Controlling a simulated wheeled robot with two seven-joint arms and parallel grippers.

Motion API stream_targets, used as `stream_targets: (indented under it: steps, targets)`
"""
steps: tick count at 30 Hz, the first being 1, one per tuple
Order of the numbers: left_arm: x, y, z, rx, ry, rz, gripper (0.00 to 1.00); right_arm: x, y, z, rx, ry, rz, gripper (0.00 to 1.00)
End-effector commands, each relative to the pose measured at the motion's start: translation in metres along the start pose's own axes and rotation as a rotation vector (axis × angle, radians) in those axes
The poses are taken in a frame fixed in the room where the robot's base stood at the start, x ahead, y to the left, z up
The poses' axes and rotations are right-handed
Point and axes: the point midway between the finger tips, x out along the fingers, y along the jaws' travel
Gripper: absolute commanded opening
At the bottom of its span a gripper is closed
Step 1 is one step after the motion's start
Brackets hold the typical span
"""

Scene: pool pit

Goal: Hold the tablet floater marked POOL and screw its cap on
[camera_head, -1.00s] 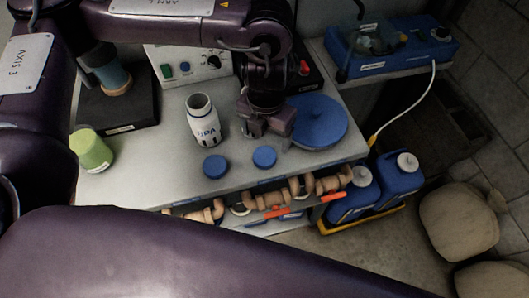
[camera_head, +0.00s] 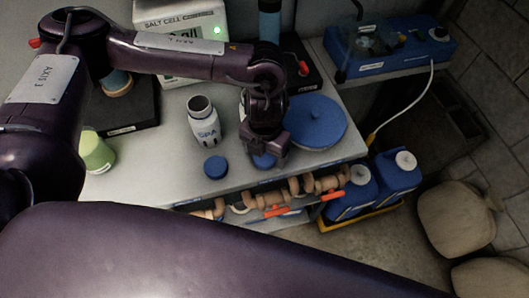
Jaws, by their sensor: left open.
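A white floater marked SPA (camera_head: 205,122) stands upright and uncapped on the grey bench. No POOL marking is readable in this view. One blue cap (camera_head: 215,167) lies in front of the SPA floater. A second blue cap (camera_head: 263,160) lies to its right, partly hidden by my left gripper. My left gripper (camera_head: 267,154) is open and points down over this second cap; I cannot tell whether it touches it. My right gripper is not in view.
A large round blue lid (camera_head: 317,122) lies right of my left gripper. A pale green cup (camera_head: 97,152) stands at the left. Pipe fittings with red handles (camera_head: 277,211) sit below the bench's front edge. Blue jugs (camera_head: 397,172) stand on the floor at right.

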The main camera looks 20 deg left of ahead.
Motion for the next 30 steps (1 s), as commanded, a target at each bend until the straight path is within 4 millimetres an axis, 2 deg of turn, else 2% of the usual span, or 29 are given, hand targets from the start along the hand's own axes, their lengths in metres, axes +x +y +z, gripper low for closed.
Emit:
stream_targets:
  steps: [11, 14, 22, 30]
  targets:
    - [0.0043, 0.0003, -0.0001, -0.001, 0.0, 0.001, 0.79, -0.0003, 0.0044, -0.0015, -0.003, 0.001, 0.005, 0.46]
    - [0.0042, 0.0003, -0.0001, -0.001, 0.0, 0.001, 0.69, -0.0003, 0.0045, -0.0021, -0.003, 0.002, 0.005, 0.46]
    - [0.004, 0.0003, 0.0, -0.001, 0.0, 0.0, 0.33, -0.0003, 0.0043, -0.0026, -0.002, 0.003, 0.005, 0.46]
    - [0.0035, 0.0003, 0.0001, -0.001, 0.0, 0.0, 0.32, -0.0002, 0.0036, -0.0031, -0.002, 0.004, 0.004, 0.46]
